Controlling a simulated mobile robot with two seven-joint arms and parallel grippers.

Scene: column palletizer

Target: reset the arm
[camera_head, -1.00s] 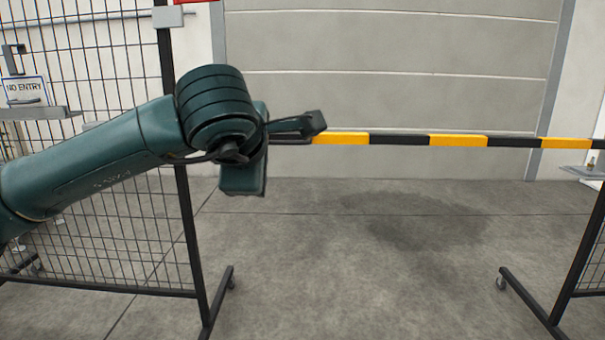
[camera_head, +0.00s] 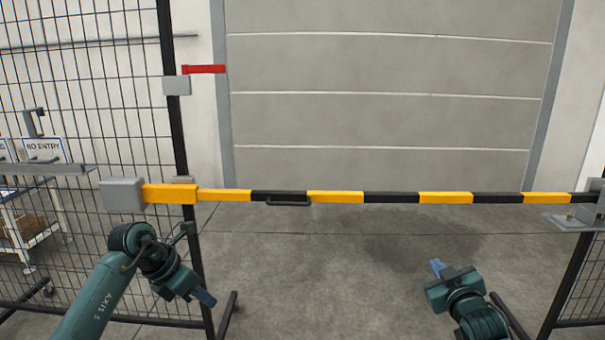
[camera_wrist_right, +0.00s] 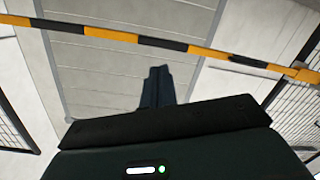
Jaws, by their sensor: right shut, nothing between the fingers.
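My left gripper (camera_head: 204,297) is at the lower left of the head view, with its blue fingertips pointing down and right. It is below the striped barrier and apart from it; the gap between its fingers cannot be made out. My right gripper (camera_head: 437,267) is at the lower right of the head view, below the barrier. In the right wrist view its dark fingers (camera_wrist_right: 157,88) are together and empty, pointing toward the grey door.
A yellow and black barrier bar (camera_head: 335,197) with a small black handle (camera_head: 288,201) spans ahead, level. Mesh fence panels stand left (camera_head: 85,150) and right (camera_head: 583,280). A grey shutter door (camera_head: 385,95) closes the back. The concrete floor (camera_head: 330,270) between is clear.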

